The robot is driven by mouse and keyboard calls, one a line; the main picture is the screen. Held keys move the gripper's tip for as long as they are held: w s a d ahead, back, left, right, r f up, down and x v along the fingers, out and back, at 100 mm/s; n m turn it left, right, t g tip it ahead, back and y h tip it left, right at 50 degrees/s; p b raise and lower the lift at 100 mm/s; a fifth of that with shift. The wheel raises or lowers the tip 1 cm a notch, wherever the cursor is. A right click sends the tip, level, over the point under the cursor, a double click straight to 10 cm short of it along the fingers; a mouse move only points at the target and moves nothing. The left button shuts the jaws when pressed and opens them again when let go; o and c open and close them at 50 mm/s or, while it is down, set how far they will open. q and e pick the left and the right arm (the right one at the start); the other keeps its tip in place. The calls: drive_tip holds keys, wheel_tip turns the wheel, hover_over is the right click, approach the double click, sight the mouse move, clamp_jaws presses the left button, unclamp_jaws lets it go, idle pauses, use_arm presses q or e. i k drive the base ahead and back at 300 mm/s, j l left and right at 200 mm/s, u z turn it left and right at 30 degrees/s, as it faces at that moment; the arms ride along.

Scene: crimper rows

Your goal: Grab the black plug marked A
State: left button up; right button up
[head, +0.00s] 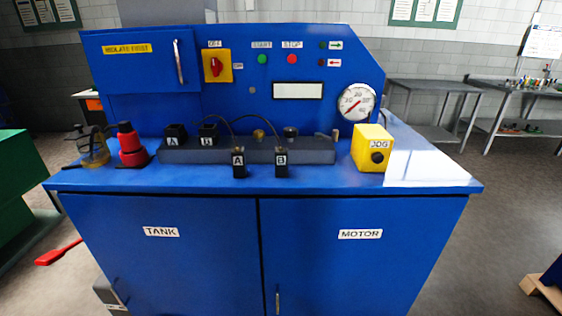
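A black plug marked A (239,163) stands at the front of the dark grey block (310,151), with its white label facing me and a thin black cable arching up and back from it. A similar black plug marked B (281,164) is just to its right, also with a cable. Two more black pieces, marked A (174,135) and B (209,134), sit on the left part of the block. Neither of my grippers shows in the head view.
All this is on a blue bench (420,182). A red bottle-like piece (131,148) and a brass-coloured part (94,148) stand left of the block. A yellow JOG box (372,143) is at right. A blue control panel (310,60) rises behind.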

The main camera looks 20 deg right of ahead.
sight(238, 159)
drive_tip(key=l+z, duration=0.85)
drive_tip(key=l, duration=0.15)
